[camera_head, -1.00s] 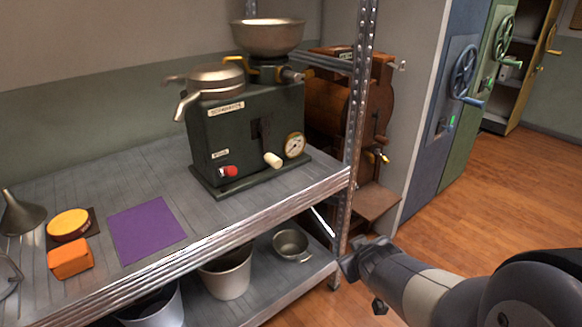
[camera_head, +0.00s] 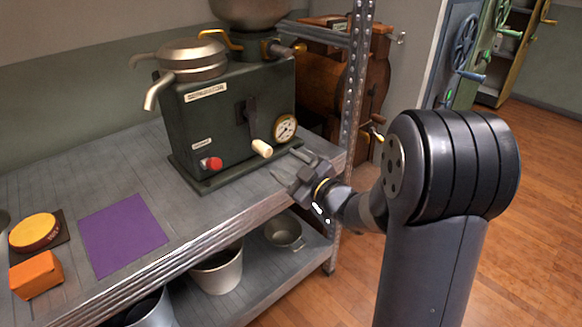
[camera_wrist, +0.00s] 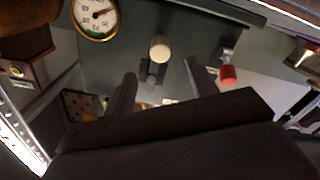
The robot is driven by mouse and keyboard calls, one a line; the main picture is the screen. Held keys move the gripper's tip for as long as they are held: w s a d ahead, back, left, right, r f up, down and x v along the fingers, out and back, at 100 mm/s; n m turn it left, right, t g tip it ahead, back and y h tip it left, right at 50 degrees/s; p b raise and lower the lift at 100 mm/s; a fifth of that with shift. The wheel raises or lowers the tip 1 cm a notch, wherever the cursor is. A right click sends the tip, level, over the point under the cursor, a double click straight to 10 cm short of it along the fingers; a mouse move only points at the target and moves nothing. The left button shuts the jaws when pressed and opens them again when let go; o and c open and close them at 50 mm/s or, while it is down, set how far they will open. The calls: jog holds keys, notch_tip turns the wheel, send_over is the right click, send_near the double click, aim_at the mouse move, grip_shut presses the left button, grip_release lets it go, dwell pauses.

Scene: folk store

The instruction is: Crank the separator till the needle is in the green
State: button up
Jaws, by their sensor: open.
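The dark green separator (camera_head: 225,130) stands on the metal shelf. Its crank (camera_head: 250,125) hangs down the front and ends in a cream handle (camera_head: 262,148), which also shows in the wrist view (camera_wrist: 160,48). The round gauge (camera_head: 284,128) sits right of the crank. In the wrist view the gauge (camera_wrist: 95,17) has green near its lower rim, and a reddish needle seems to point elsewhere. My gripper (camera_head: 293,168) is open and empty, low in front of the separator's right side, apart from the handle. In the wrist view the handle appears between and beyond the fingers.
A red knob (camera_head: 211,163) is on the separator's lower left front. A metal upright (camera_head: 352,110) stands close right of my gripper. A purple mat (camera_head: 122,234), an orange block (camera_head: 36,274) and a yellow disc (camera_head: 34,231) lie left. Buckets stand below.

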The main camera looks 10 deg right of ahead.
aim_at(269, 153)
jog(key=p+x, duration=0.1)
jog(key=x, duration=0.8)
jog(key=shift+w+a, duration=0.1)
jog(key=shift+w, duration=0.1)
jog(key=shift+w+a, duration=0.1)
jog(key=shift+c, duration=0.5)
jog(key=c, duration=0.7)
jog(key=shift+c, duration=0.2)
